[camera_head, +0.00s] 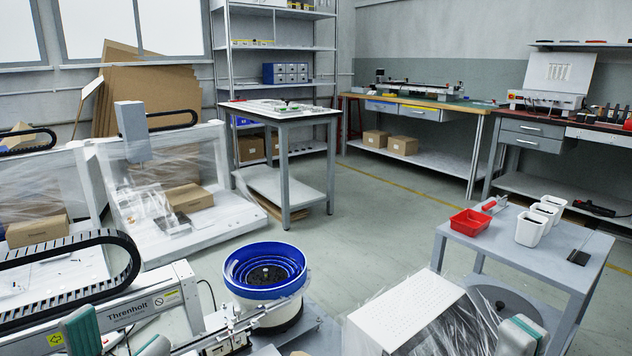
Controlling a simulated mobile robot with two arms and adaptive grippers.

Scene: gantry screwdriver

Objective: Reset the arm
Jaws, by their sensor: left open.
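My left gripper (118,336) is at the bottom left edge, with two grey and teal fingers standing apart and nothing seen between them. It is in front of the white gantry beam marked Threnholt (145,298). Part of my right gripper (520,336) shows at the bottom right edge, in front of a plastic-wrapped white box (405,310). Only one grey and teal piece of it shows, so its opening is hidden. The rest of both arms is out of view.
A blue and white bowl feeder (265,268) stands right of the beam, with a black cable chain (128,240) above the beam. A grey table (520,238) at right holds a red bin (470,222) and white bins (531,229). Open floor (360,230) lies in the middle.

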